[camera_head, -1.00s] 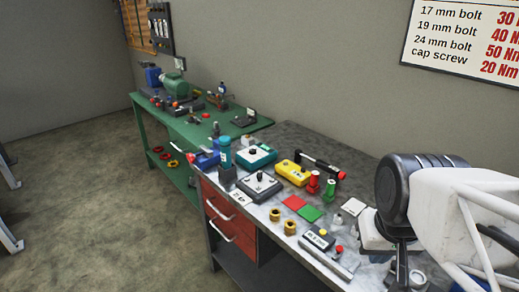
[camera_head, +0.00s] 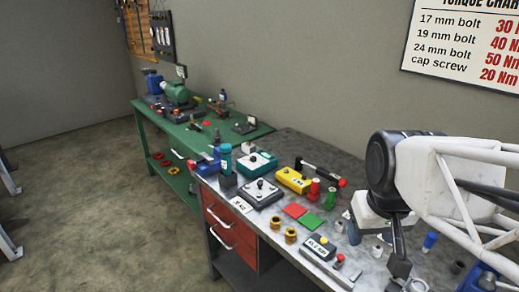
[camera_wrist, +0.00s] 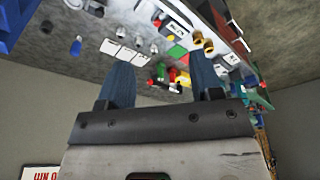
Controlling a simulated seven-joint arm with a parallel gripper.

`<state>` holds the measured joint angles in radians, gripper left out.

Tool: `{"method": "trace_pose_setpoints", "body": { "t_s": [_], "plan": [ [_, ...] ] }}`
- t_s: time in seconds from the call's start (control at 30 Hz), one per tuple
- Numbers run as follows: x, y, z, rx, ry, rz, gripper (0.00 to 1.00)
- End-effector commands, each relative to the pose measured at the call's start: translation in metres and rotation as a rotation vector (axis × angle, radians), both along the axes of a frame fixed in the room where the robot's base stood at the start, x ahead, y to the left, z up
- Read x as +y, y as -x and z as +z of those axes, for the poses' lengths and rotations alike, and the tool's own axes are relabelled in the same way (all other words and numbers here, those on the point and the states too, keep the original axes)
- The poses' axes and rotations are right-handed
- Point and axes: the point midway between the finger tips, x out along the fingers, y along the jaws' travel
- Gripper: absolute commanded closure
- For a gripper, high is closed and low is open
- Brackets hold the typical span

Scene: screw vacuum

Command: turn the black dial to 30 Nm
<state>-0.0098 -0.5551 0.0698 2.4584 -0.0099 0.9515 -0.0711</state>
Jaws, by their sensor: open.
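A grey box (camera_head: 270,200) with a black dial (camera_head: 260,184) on top sits at the near left of the grey bench. A teal box (camera_head: 268,162) behind it also carries a small dark knob (camera_head: 253,157). I cannot read any dial's setting. My gripper (camera_wrist: 160,78) is open, its two blue fingers apart and nothing visible between them. In the head view my arm is at the right, over the right part of the bench, well away from the grey box. The fingertips are hard to make out there.
The wall chart (camera_head: 465,50) shows 17 mm bolt with a 30 value. A green bench (camera_head: 170,135) stands behind left.

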Motion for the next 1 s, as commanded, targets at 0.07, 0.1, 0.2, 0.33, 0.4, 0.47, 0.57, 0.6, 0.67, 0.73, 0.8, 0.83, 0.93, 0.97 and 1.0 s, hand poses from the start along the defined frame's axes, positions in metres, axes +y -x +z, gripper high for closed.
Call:
{"method": "trace_pose_setpoints", "body": {
  "t_s": [0.07,0.1,0.2,0.33,0.4,0.47,0.57,0.6,0.67,0.73,0.8,0.83,0.93,0.97,1.0],
  "plan": [
    [0.003,-0.018,0.006,0.007,0.007,0.037,0.41],
    [0.004,-0.028,0.010,0.010,0.011,0.058,0.41],
    [0.008,-0.051,0.018,0.017,0.019,0.111,0.41],
    [0.014,-0.082,0.027,0.027,0.031,0.180,0.41],
    [0.018,-0.099,0.031,0.032,0.037,0.218,0.41],
    [0.021,-0.113,0.034,0.037,0.042,0.250,0.41],
    [0.026,-0.137,0.039,0.044,0.050,0.303,0.41],
    [0.029,-0.148,0.040,0.048,0.053,0.324,0.41],
    [0.032,-0.162,0.042,0.051,0.057,0.356,0.41],
    [0.037,-0.179,0.043,0.057,0.063,0.393,0.41],
    [0.042,-0.196,0.045,0.061,0.068,0.430,0.41],
    [0.044,-0.204,0.045,0.063,0.070,0.447,0.41],
    [0.051,-0.229,0.045,0.070,0.078,0.499,0.41],
    [0.053,-0.236,0.045,0.071,0.080,0.516,0.41],
    [0.056,-0.246,0.045,0.075,0.083,0.537,0.41]
  ]
}}
